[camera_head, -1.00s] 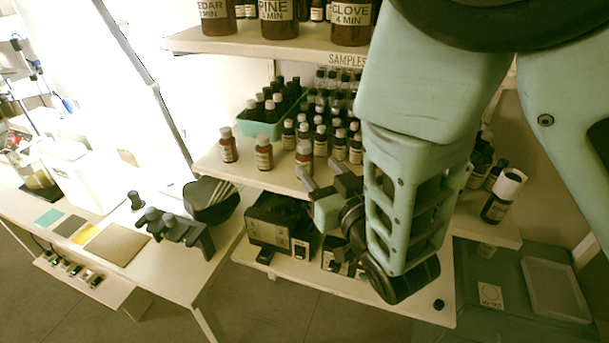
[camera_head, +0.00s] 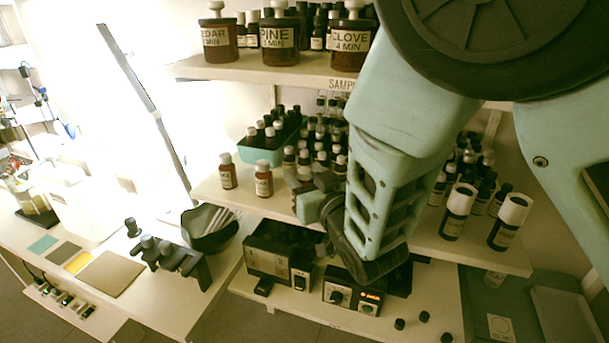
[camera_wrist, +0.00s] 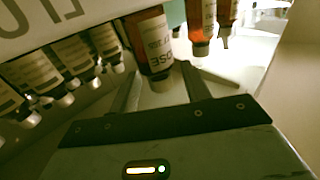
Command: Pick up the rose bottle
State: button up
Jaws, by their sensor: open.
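The rose bottle (camera_wrist: 152,42) is a brown bottle with a pale label, part of whose lettering reads "OSE". It appears inverted in the wrist view, in front of and between the two fingers. My gripper (camera_wrist: 162,75) is open, with one finger on each side of the bottle's line; I cannot tell whether either touches it. In the head view my gripper (camera_head: 308,180) is at the front of the middle shelf (camera_head: 240,198), and it hides the bottle there.
Two brown bottles (camera_head: 227,172) (camera_head: 263,180) stand left of my gripper. Several small bottles crowd behind it, beside a green tray (camera_head: 252,154). Large jars (camera_head: 280,38) fill the shelf above. White-capped dark bottles (camera_head: 456,212) stand at the right. Black devices (camera_head: 270,252) sit below.

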jog(key=shift+w+a, duration=0.15)
jog(key=shift+w, duration=0.25)
jog(key=shift+c, duration=0.2)
grip_shut()
